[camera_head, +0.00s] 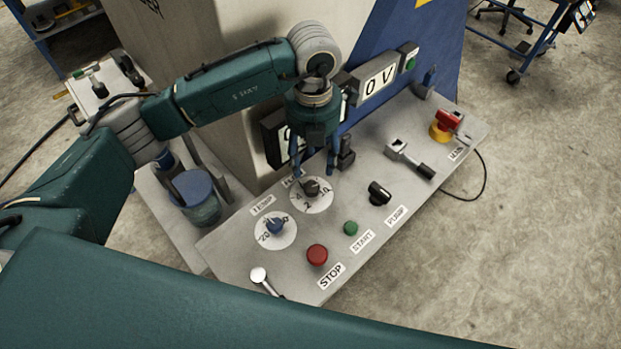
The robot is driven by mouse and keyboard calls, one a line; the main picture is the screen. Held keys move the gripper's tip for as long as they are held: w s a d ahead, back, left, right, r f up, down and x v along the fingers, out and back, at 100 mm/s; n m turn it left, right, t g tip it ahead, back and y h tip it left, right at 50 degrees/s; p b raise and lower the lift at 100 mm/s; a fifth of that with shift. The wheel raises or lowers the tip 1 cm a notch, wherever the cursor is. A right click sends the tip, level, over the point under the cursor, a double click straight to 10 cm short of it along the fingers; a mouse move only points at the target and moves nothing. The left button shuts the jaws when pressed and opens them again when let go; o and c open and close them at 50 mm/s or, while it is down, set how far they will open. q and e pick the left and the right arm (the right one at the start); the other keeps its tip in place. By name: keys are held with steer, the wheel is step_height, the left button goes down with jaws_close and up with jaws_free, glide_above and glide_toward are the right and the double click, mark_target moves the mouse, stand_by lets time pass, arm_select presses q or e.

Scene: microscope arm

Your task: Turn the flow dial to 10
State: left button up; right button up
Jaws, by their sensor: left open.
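The flow dial is the dark knob (311,187) on a white numbered disc (322,205) on the grey control panel, behind the temp dial. Its label is mostly hidden by my gripper, and the knob's exact setting is too small to read. My left gripper (314,172) points down just above the dark knob, its blue fingers apart. I cannot tell whether a fingertip touches the knob. The temp dial, a blue knob (275,226) on a white disc, sits to the left and nearer. My right gripper is not in view.
The panel also bears a red STOP button (317,254), a green START button (350,228), a black PUMP switch (379,193), a lever (410,160) and a red-yellow main switch (446,125). A display (375,81) reads 0 V. Another display is partly hidden behind my gripper.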

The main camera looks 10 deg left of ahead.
mark_target(313, 185)
arm_select(q)
step_height(313, 185, down, 9)
steer(key=b, duration=0.4)
steer(key=shift+w+f, duration=0.1)
steer(key=shift+f, duration=0.1)
steer(key=shift+c, duration=0.3)
steer(key=shift+r, duration=0.1)
steer(key=c, duration=1)
steer(key=shift+f+m+b, duration=0.2)
steer(key=shift+m+b, duration=0.2)
steer(key=shift+b, duration=0.65)
steer(key=shift+c, duration=0.3)
steer(key=shift+r, duration=0.3)
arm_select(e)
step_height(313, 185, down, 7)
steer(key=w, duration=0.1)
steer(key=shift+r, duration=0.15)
